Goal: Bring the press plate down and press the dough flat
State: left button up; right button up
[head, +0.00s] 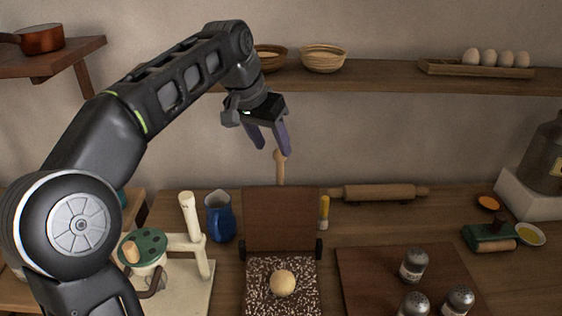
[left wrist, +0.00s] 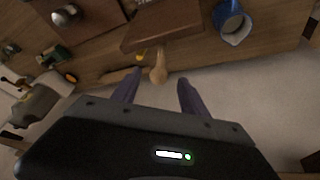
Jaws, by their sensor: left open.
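The press stands on the counter with its wooden press plate (head: 280,219) raised upright on a hinge at the back. A light wooden handle (head: 280,166) sticks up from the plate's top edge. A round ball of dough (head: 283,283) sits on the speckled press base (head: 254,289) in front of the plate. My left gripper (head: 268,148) is open and empty, close above the handle. In the left wrist view the handle (left wrist: 158,70) shows between and beyond the fingertips, with the plate (left wrist: 165,24) behind it. I cannot tell whether a finger touches it. My right gripper is not in view.
A blue jug (head: 220,217) and a cream stand (head: 190,285) are left of the press. A shelf (head: 380,78) runs above.

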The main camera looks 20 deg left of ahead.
aim_at(278, 159)
pick_arm(q)
jog(key=x, duration=0.7)
jog(key=shift+w+f, duration=0.1)
jog(key=shift+f, duration=0.25)
grip_shut()
dwell(1.1)
